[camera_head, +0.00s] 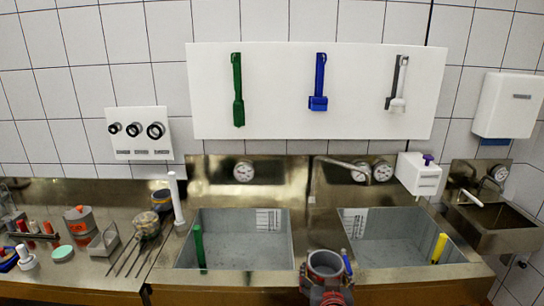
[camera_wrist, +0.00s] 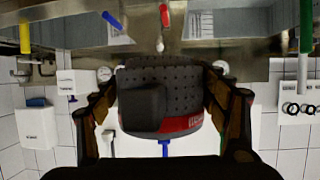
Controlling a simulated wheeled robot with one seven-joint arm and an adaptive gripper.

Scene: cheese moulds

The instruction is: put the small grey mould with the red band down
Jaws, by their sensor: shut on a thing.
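The small grey mould with the red band (camera_wrist: 165,85) sits between the fingers of my gripper (camera_wrist: 163,95) in the wrist view. It is dark grey with rows of small holes, and the red band runs around one end. A dark block covers part of its side. My gripper is shut on it, one finger on each side. In the head view the mould (camera_head: 325,262) shows at the bottom centre, with its open round top up, in front of the divider between two sinks. No surface is seen touching its underside.
Left and right sinks (camera_head: 243,250) (camera_head: 400,245) lie beyond the mould.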

